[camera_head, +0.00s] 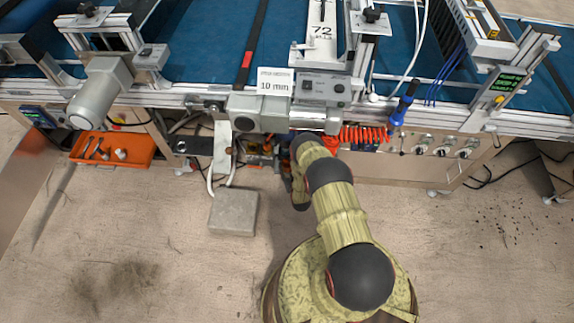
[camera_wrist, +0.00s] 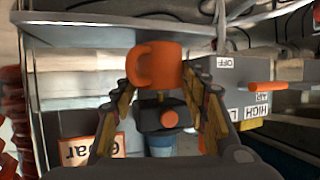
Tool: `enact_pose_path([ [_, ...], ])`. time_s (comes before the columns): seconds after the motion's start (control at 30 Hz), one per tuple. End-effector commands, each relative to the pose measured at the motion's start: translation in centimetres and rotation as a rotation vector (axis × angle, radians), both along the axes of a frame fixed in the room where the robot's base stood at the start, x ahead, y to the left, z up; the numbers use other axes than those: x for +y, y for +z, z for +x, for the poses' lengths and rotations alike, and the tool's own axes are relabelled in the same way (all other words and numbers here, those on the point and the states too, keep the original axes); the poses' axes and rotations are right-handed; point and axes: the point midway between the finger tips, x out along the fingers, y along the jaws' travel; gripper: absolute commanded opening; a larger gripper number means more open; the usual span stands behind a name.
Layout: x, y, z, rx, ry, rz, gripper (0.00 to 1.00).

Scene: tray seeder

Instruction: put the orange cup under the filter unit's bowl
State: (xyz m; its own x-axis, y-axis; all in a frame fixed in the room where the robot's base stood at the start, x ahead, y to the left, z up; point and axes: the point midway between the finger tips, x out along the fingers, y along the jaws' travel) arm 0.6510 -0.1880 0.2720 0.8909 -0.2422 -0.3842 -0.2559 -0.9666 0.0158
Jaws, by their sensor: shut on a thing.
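The orange cup (camera_wrist: 157,64), with its handle on the left, shows between the fingertips of my gripper (camera_wrist: 163,84) in the wrist view. My gripper is shut on it. Lower in that picture is a dark block with a round orange knob (camera_wrist: 171,119). A bluish bowl-like part (camera_wrist: 160,144) adjoins it; these look like the filter unit and its bowl. I cannot tell the gap between cup and bowl. In the head view my arm reaches under the machine's front edge, and cup, gripper and bowl are hidden there.
The wrist view shows a switch box (camera_wrist: 228,72) with an orange lever to the right and a "6 bar" label (camera_wrist: 108,145) at lower left. In the head view, a red coiled hose (camera_head: 365,134) and an orange tray (camera_head: 112,149) flank the arm. A grey foot pedal (camera_head: 233,212) lies on the floor.

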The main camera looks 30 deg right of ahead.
Motion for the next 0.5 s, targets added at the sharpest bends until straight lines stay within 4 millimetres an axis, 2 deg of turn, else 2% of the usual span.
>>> enact_pose_path([
  [0.13, -0.7, -0.2, 2.7, -0.004, 0.000, -0.001, 0.20],
  [0.23, -0.7, -0.9, 2.5, 0.001, 0.000, 0.000, 0.20],
  [0.5, -0.7, -0.6, 2.6, -0.001, 0.000, 0.000, 0.20],
])
